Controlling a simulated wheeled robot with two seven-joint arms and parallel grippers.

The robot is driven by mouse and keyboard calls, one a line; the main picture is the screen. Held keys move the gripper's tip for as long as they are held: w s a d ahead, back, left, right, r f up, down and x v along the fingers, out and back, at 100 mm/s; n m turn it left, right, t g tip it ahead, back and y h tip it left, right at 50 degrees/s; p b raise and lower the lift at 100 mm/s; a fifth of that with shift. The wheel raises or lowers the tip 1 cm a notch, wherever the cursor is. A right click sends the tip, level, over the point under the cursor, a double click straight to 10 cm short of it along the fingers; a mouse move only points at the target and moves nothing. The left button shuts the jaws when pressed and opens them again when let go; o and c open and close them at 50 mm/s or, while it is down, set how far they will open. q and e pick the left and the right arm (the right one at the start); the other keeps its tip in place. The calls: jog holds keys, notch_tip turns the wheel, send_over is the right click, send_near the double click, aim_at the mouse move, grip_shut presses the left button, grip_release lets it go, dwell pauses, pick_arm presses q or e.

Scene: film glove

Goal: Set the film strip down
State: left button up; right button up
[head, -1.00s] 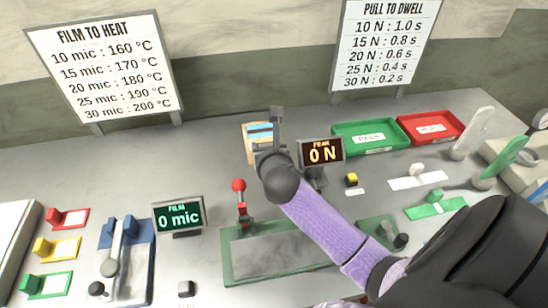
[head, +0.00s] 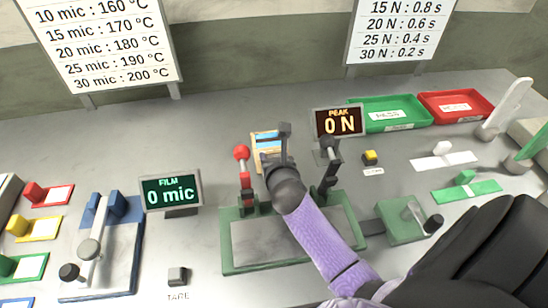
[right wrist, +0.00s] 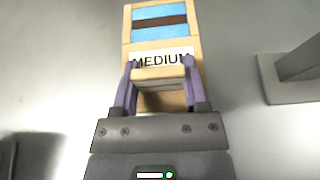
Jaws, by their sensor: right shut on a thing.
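The film strip is a tan, wood-coloured card (head: 265,140) with blue bands at its far end. In the right wrist view the card (right wrist: 160,47) carries a white label reading "MEDIUM". My right gripper (head: 280,160) covers its lower right part in the head view. In the right wrist view the purple fingers of my right gripper (right wrist: 158,85) are shut on a tan tab at the card's near end. I cannot tell whether the card touches the table. My left gripper is not in view.
A green-framed plate (head: 268,262) with a red-knobbed lever (head: 242,153) lies in front of the card. The "PEAK 0 N" display (head: 338,122) stands to the right, the "FILM 0 mic" display (head: 170,191) to the left. Green (head: 385,101) and red trays (head: 478,93) sit at the back right.

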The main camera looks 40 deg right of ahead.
jog(key=shift+f, duration=0.15)
jog(key=o, duration=1.2)
jog(key=shift+o, duration=0.2)
